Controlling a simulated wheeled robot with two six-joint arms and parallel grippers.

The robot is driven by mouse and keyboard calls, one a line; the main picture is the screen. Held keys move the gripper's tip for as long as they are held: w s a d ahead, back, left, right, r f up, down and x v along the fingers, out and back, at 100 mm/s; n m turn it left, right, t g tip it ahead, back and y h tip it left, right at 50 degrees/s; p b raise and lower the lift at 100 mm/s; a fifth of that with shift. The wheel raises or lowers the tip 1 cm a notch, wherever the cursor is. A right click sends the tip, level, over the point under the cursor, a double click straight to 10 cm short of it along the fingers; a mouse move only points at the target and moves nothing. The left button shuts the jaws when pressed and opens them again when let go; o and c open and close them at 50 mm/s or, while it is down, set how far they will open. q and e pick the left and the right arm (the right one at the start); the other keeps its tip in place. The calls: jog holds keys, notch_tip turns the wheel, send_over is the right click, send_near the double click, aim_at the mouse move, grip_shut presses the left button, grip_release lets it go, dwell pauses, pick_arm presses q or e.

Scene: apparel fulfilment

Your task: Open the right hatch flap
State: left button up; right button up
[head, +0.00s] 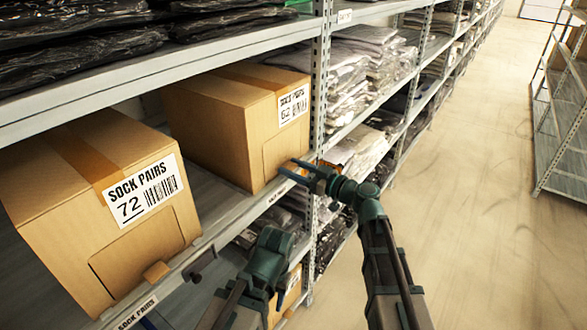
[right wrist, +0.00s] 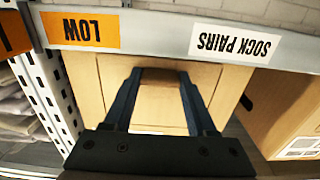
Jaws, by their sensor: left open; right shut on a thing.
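The right sock-pairs box (head: 215,120) stands on the middle shelf with a cut-out hatch flap (head: 283,148) in its front. In the right wrist view, upside down, the flap (right wrist: 163,107) shows with a small brown tab (right wrist: 163,78) between the fingers. My right gripper (head: 292,170) is at the flap's lower edge, its two blue fingers (right wrist: 162,85) shut on the tab. The flap looks closed or nearly closed. My left gripper (head: 281,296) is low, below the shelf edge, open and mostly hidden by its own arm.
The left sock-pairs box (head: 60,235) stands alongside, its flap (head: 140,258) closed and its tab (head: 156,271) clear. The shelf lip (head: 222,238) runs below both boxes. The aisle floor (head: 470,180) is free.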

grip_shut()
jog(key=shift+s+d+r+p, duration=0.15)
jog(key=shift+r+p, duration=0.15)
jog(key=shift+p, duration=0.25)
jog(key=s+d+r+g+h+p, duration=0.3)
jog(key=d+r+g+h+p, duration=0.2)
jog(key=p, duration=1.7)
jog(key=shift+s+d+r+g+h+p, duration=0.2)
jog(key=shift+s+r+g+h+p, duration=0.15)
jog(key=shift+r+h, duration=0.85)
jog(key=shift+f, duration=0.15)
jog(key=o, duration=1.4)
grip_release()
jog(key=shift+s, duration=0.1)
